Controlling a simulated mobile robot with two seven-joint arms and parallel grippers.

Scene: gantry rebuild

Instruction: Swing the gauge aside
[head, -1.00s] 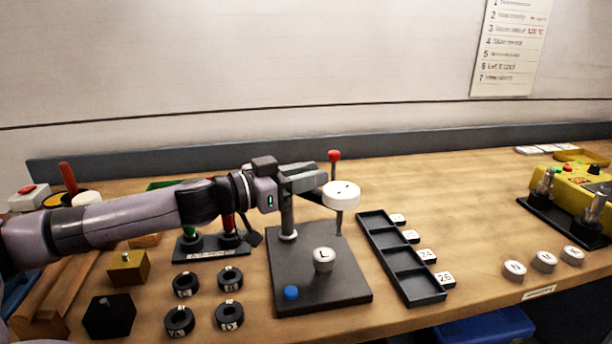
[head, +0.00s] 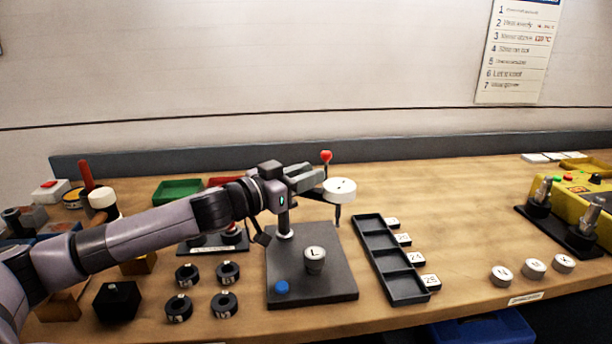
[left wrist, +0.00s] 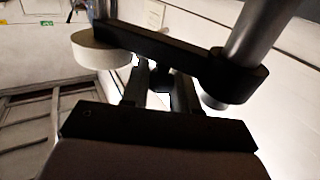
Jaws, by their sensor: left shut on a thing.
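The gauge (head: 340,189), a white round disc with small dark marks, sits on a swing arm from a grey post (head: 284,222) on a dark base plate (head: 335,280). My left gripper (head: 308,182) is at the arm between post and disc, shut on the gauge's arm. In the left wrist view, the dark bar (left wrist: 165,50) crosses at my left fingertips (left wrist: 160,88), with the white disc (left wrist: 100,50) at left and the post (left wrist: 250,45) at right. The exact finger contact is partly hidden. My right gripper is not in view.
A white cylinder marked L (head: 315,258) and a blue button (head: 281,287) are on the base plate. A black compartment tray (head: 391,262) lies just right. Several black rings (head: 224,305) lie left.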

